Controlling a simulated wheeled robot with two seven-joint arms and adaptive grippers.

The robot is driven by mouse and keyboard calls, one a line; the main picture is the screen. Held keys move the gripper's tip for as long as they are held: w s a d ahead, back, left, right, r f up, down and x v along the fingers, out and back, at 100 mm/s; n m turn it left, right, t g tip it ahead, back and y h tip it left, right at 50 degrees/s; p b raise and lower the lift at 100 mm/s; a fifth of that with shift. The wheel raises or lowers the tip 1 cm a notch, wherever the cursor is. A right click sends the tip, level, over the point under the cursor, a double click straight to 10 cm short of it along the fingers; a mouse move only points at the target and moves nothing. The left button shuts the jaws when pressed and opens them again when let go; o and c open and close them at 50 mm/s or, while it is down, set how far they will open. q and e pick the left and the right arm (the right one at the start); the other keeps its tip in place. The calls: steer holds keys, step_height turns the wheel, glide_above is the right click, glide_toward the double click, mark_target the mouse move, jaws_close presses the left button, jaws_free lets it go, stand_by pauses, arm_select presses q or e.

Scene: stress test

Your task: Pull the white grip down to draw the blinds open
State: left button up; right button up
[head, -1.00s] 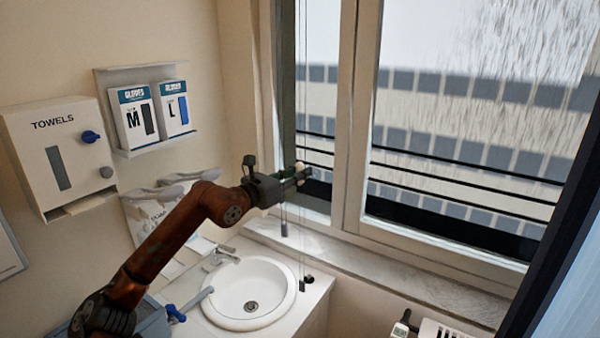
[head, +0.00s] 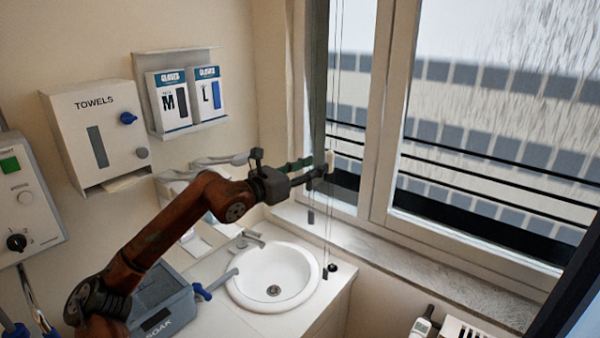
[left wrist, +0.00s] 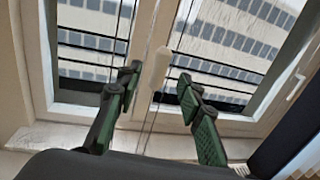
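The white grip (head: 330,160) hangs on thin cords in front of the window, and it also shows in the left wrist view (left wrist: 156,68). My left gripper (head: 318,172) reaches up to it from the left. In the left wrist view its two green-padded fingers (left wrist: 160,90) are apart, with the grip appearing in the gap near the fingertips. I see no finger clearly touching it; the exact depth is hard to tell. The cords (head: 328,225) run on below the grip. My right gripper is not in view.
A round white sink (head: 238,290) with a tap stands below my left arm. The window frame (head: 385,110) and sill (head: 420,275) lie behind the grip. A towel dispenser (head: 95,135) and glove boxes (head: 190,100) hang on the left wall. A grey tub (head: 165,300) stands left of the sink.

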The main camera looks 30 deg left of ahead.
arm_select(q)
steer(key=shift+v, duration=2.6)
